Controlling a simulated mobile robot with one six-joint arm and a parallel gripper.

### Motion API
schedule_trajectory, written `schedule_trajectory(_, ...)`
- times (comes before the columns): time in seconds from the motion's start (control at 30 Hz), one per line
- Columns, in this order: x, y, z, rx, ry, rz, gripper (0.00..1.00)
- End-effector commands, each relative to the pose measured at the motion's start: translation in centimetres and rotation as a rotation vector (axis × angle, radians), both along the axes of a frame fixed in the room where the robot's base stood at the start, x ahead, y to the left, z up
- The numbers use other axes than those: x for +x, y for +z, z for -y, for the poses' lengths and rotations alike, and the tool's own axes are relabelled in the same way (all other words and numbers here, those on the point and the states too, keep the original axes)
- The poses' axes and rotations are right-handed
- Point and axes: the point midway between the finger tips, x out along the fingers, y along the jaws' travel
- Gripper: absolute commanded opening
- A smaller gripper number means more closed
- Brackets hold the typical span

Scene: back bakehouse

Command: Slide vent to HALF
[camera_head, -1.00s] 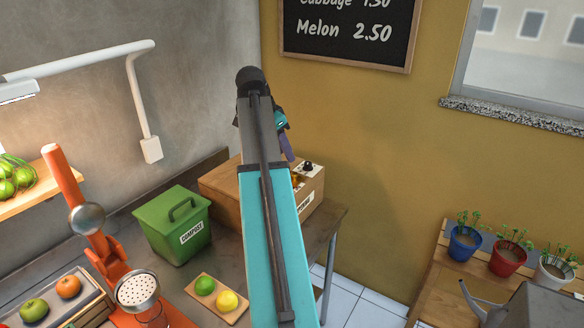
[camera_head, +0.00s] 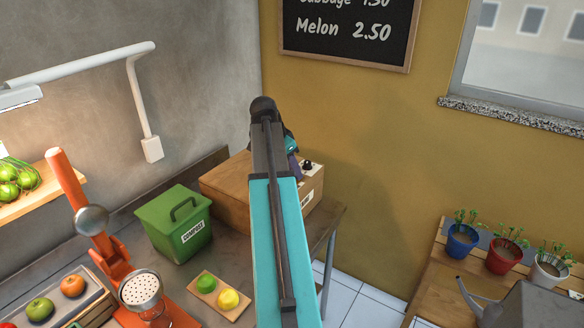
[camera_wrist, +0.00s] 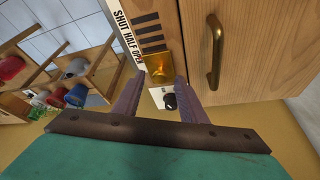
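The vent is on the front of a wooden box (camera_head: 225,187). In the wrist view it shows as a row of dark slots (camera_wrist: 148,30) with a brass slider (camera_wrist: 159,67) below them. A white strip (camera_wrist: 127,36) beside it reads SHUT, HALF, OPEN from top to bottom. The slider sits by the OPEN end. My gripper (camera_wrist: 161,80) is open, its purple fingers on either side of the slider's lower part. I cannot tell whether they touch it. In the head view my arm hides the slider and much of the gripper.
A black knob (camera_wrist: 170,101) on a white plate lies just below the slider, between my fingers. A brass handle (camera_wrist: 215,52) is on the wood to the right. The green compost bin (camera_head: 176,220) stands left of the box. Potted plants (camera_head: 505,252) are far right.

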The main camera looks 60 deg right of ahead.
Motion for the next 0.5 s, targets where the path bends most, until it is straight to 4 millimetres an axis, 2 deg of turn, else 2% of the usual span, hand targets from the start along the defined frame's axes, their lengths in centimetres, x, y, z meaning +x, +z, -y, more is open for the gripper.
schedule_trajectory(0.27, 0.01, -0.06, 0.01, 0.000, 0.000, 0.000, 0.38)
schedule_trajectory(0.5, 0.03, -0.04, -0.02, 0.000, 0.000, 0.000, 0.00)
